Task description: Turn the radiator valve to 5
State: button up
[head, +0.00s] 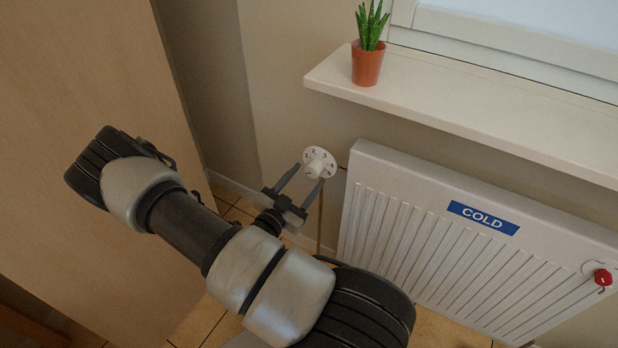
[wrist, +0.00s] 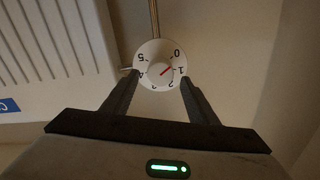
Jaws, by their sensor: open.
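The radiator valve is a white round dial (head: 320,157) with numbers and a white knob (head: 314,170), on the wall left of the radiator. In the wrist view the dial (wrist: 147,48) shows numbers 0 to 5, and a red mark on its knob (wrist: 158,77) points near 1, toward the 0 side. My gripper (head: 309,174) is open, its fingertips close to the knob. In the wrist view the gripper (wrist: 159,79) has one finger on each side of the dial. Whether either finger touches the knob I cannot tell.
A white radiator (head: 400,185) with a blue COLD label (head: 483,218) stands right of the dial. A red knob (head: 602,277) is at its right end. A windowsill (head: 450,105) with a potted plant (head: 367,64) juts out above. A wooden panel (head: 90,80) stands at left.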

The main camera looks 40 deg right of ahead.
jog(key=shift+x, duration=1.1)
jog(key=c, duration=1.1)
jog(key=shift+o, duration=0.2)
